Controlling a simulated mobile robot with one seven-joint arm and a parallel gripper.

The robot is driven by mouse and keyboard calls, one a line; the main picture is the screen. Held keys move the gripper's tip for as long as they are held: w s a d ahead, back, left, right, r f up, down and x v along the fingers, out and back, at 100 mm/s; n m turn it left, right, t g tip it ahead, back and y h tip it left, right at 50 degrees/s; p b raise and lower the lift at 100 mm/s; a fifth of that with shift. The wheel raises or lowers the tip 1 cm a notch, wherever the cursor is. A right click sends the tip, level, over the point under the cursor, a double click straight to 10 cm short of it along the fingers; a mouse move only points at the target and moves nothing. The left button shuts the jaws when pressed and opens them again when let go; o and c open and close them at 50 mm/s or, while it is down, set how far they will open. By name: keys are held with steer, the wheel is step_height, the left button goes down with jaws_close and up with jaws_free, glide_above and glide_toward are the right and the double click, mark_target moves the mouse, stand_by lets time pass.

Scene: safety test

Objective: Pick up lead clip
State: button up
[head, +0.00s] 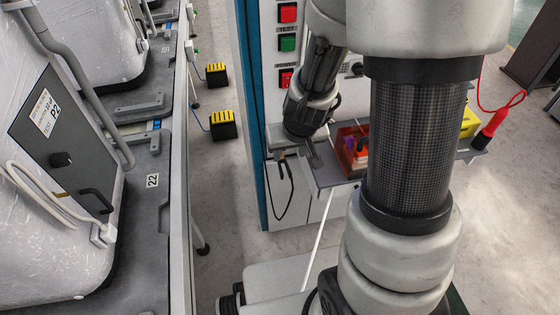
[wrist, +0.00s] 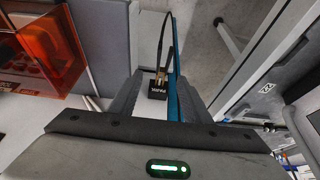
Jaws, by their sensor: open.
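A lead clip (wrist: 161,73) with brass-coloured metal and a black cable shows in the wrist view, at a small black block (wrist: 157,93) with white lettering. In the head view, the black lead (head: 291,190) hangs in a loop at the shelf's left end; the clip there is too small to make out well. My gripper (wrist: 159,76) is open. In the wrist view its two fingers lie left and right of the clip, with gaps on both sides. The head view shows my gripper (head: 314,158) near the shelf's left end. The depth between fingers and clip is unclear.
An orange see-through box (wrist: 45,45) stands on the grey shelf (head: 325,176), right of my gripper in the head view. A panel with red and green buttons (head: 288,43) rises behind.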

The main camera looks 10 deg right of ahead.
mark_target(283, 164)
steer(key=b+x, duration=0.1)
steer(key=x, duration=0.2)
steer(key=shift+w+f, duration=0.2)
steer(key=shift+f, duration=0.15)
steer(key=shift+a+b+x, duration=0.2)
steer(key=shift+b+x, duration=0.5)
steer(key=shift+x, duration=0.65)
steer(key=shift+a+b+x, duration=0.15)
steer(key=shift+b+x, duration=0.55)
steer(key=shift+x, duration=0.6)
steer(key=c, duration=1)
